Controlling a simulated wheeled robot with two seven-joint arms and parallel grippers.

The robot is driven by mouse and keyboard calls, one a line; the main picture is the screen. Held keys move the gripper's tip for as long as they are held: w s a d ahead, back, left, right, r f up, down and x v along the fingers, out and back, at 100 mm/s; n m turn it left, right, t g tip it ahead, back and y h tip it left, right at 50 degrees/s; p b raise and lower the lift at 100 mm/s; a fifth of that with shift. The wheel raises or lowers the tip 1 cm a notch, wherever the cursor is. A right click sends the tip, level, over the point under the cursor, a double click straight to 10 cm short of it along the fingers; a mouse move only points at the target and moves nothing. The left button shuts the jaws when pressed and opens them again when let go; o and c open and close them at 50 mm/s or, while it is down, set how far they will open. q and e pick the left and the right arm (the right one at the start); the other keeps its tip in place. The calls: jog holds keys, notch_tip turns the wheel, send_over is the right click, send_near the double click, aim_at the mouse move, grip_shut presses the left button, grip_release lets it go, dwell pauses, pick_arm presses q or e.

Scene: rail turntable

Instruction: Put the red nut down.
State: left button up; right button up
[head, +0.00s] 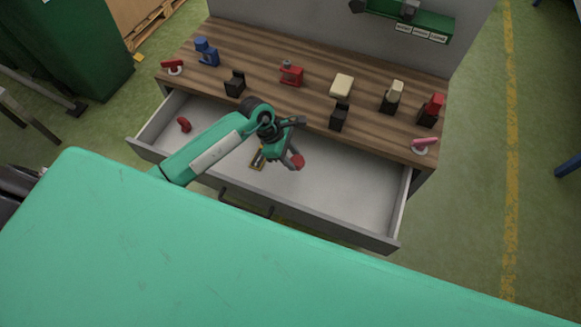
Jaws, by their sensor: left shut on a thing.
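My left gripper (293,152) reaches over the open drawer, its arm coming in from the left. It is shut on a small red piece, which looks like the red nut (298,161), at its fingertips above the drawer's pale floor. I cannot tell whether the nut touches the floor. The drawer (345,201) is pulled out below the wooden worktop. Another red piece (184,125) lies in the drawer's left part. My right gripper is not in view.
On the worktop (260,60) stand a blue fixture (206,51), a red fixture (291,73), a cream block (341,85) and several black holders (339,116). A small brownish-yellow item (257,158) shows beside the gripper. The drawer's right part is clear.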

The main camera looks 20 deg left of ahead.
pick_arm(q)
notch_tip(320, 180, down, 4)
jog(key=shift+f, duration=0.15)
notch_tip(320, 180, down, 4)
jog(key=shift+r+p, duration=0.15)
jog(key=shift+p, duration=0.15)
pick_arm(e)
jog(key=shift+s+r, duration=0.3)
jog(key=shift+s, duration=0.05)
pick_arm(q)
jog(key=shift+f, duration=0.25)
jog(key=shift+f, duration=0.1)
jog(key=o, duration=1.2)
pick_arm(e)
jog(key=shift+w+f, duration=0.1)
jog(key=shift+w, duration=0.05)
